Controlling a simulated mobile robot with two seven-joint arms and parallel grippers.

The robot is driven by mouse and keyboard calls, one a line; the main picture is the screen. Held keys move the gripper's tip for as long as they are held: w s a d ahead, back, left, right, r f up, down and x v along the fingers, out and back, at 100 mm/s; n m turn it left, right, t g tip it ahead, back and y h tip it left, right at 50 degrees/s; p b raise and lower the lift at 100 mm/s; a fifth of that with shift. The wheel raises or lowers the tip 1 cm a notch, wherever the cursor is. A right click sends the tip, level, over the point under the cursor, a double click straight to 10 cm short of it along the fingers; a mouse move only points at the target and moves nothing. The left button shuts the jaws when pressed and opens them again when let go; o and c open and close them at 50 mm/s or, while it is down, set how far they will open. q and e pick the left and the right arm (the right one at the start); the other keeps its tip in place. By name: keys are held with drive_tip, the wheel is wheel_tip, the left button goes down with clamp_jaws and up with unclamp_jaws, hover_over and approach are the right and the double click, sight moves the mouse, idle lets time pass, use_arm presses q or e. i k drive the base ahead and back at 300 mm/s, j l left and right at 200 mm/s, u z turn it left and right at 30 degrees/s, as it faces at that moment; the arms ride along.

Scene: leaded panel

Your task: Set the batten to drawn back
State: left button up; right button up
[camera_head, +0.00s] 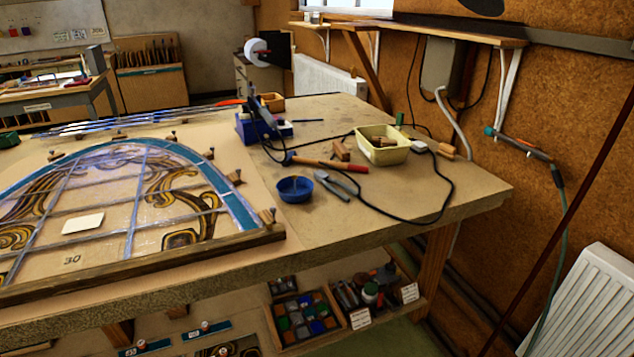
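The batten, a dark wooden strip (150,265), lies along the near edge of the leaded panel in the head view. It runs from the left picture edge to near the panel's right corner and looks to be against the panel's edge; I cannot tell whether there is a small gap. The leaded panel (150,215) has an arched teal border, clear and brown-patterned glass, and lies flat on a pale board (262,215) marked 30. The left part of the batten is cut off by the picture. Neither of my grippers is in view.
Small wooden blocks with nails (267,217) stand around the arch. To the right on the bench (430,205) are a blue bowl (295,188), pliers (333,186), a hammer (330,164), a yellow tub (382,146) and a black cable. The bench's front right is clear. A shelf below holds trays (303,318).

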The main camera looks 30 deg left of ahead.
sight(53, 287)
drive_tip(key=u, duration=2.65)
drive_tip(key=i+j+z, duration=0.1)
drive_tip(key=i, duration=0.2)
drive_tip(key=i+j+z, duration=0.15)
drive_tip(key=i, duration=0.15)
